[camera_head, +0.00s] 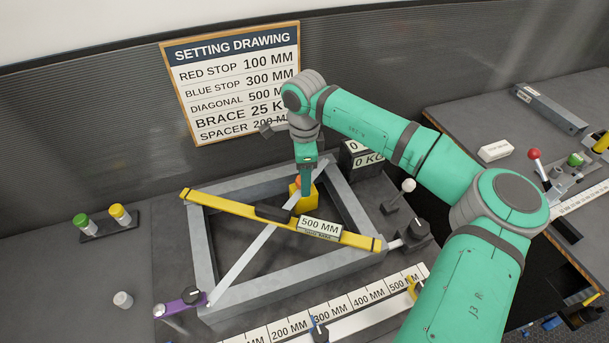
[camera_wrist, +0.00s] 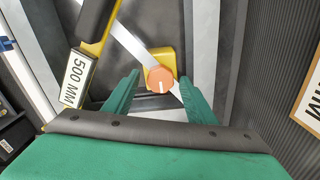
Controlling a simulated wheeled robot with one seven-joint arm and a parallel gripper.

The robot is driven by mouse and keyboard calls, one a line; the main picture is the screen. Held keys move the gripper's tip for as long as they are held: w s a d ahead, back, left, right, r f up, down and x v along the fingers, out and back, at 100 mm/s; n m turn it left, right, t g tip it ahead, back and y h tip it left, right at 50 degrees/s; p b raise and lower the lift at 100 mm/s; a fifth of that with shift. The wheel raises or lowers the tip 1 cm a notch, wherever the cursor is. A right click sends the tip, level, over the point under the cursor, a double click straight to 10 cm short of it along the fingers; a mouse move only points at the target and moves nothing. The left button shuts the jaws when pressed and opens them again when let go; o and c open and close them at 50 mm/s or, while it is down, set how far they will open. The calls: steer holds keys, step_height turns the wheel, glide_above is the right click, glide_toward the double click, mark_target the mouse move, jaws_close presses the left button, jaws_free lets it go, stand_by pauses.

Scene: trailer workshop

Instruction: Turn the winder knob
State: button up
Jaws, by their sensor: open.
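An orange knob with a white mark, which I take as the winder knob (camera_wrist: 160,84), sits on a yellow block (camera_wrist: 166,58) on a pale diagonal strip. In the head view the yellow block (camera_head: 308,198) lies inside the grey frame, and the knob is mostly hidden by my gripper. My gripper (camera_head: 306,180) points down over the knob. In the wrist view my gripper (camera_wrist: 160,77) is open, with one finger on each side of the knob. There are gaps at both sides; I cannot tell how far down the fingers reach.
A yellow bar with a 500 MM display (camera_head: 319,228) crosses the grey frame (camera_head: 205,250) beside my gripper. A 0 KG readout (camera_head: 367,157) and a white-knobbed lever (camera_head: 408,186) stand to the right. A purple clamp (camera_head: 182,303) is at the front left corner.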

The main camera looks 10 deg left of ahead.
steer(key=shift+c, duration=0.2)
steer(key=shift+a, duration=0.15)
steer(key=c, duration=1)
steer(key=shift+m, duration=0.4)
steer(key=m, duration=0.4)
steer(key=shift+r+m, duration=0.1)
steer(key=shift+m, duration=0.2)
steer(key=m, duration=0.6)
steer(key=shift+a, duration=0.1)
steer(key=shift+m, duration=0.3)
